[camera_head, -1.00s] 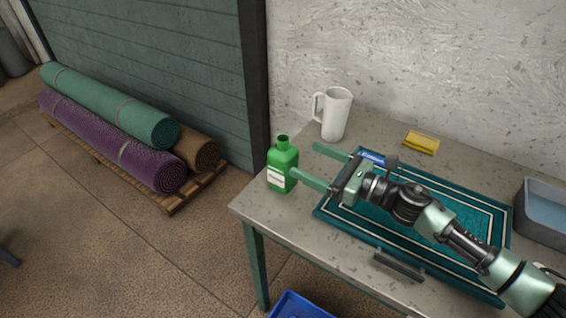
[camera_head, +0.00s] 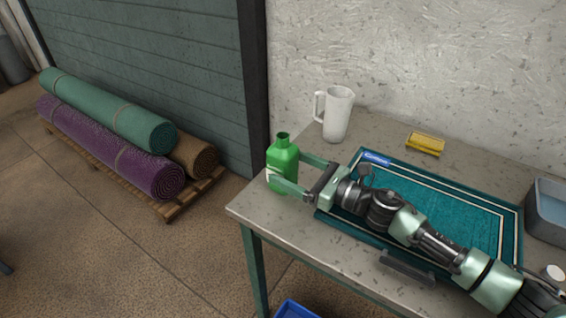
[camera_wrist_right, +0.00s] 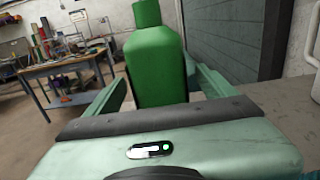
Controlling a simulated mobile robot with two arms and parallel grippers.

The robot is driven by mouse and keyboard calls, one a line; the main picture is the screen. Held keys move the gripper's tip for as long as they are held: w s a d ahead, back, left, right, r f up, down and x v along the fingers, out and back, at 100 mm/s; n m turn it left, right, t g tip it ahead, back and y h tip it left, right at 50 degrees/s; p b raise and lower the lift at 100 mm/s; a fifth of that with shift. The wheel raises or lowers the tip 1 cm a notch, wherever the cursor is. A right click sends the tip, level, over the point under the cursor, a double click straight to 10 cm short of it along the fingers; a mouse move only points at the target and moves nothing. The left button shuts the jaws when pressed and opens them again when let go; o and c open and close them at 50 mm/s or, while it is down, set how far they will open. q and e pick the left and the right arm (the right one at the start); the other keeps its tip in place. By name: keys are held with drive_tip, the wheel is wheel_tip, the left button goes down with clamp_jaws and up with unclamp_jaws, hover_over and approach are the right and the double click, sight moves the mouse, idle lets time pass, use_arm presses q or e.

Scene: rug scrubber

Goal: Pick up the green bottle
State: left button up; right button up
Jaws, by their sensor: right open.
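The green bottle (camera_head: 284,158) stands upright near the left end of the grey table, with a pale label partly hidden by a finger. My right gripper (camera_head: 296,174) is open, with one finger on the near side of the bottle and one on the far side. In the right wrist view the bottle (camera_wrist_right: 156,58) stands between the two open fingers (camera_wrist_right: 158,92), its lower part hidden by the gripper body. I cannot tell whether either finger touches it. My left gripper is not in view.
A white pitcher (camera_head: 337,114) stands behind the bottle. A teal rug (camera_head: 450,208) lies under my right arm, with a blue-handled brush (camera_head: 377,158) at its far edge. A yellow sponge (camera_head: 426,143) and a grey basin (camera_head: 546,212) are farther right. The table's left edge is close to the bottle.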

drive_tip(key=shift+x, duration=1.35)
drive_tip(key=shift+s, duration=0.1)
clamp_jaws()
drive_tip(key=shift+r, duration=0.1)
drive_tip(key=shift+r, duration=0.15)
